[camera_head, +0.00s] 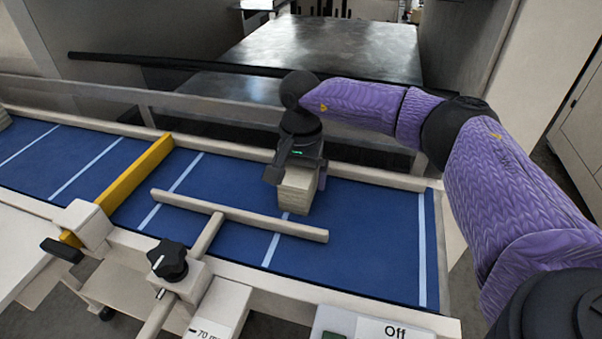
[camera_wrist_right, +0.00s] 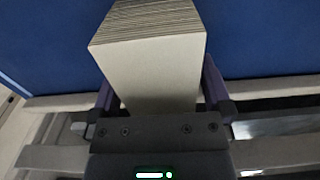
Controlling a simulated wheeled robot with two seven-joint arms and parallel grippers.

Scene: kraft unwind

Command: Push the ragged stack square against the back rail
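The stack (camera_head: 297,190) is a pale block of many thin layers over the blue bed, under my right gripper. In the right wrist view the stack (camera_wrist_right: 152,70) shows a plain pale face and a finely layered face. My right gripper (camera_head: 295,166) has its fingers along both sides of the stack and looks shut on it. Its finger contact is partly hidden. The back rail (camera_head: 365,178) is the pale rail along the bed's far edge, just behind the stack; their exact gap is hidden. My left gripper is out of view.
A T-shaped wooden bar (camera_head: 240,217) lies across the bed in front of the stack, held by a black-knobbed clamp (camera_head: 167,260). A yellow bar (camera_head: 135,187) crosses the bed at left. The blue bed (camera_head: 375,240) is clear right of the stack.

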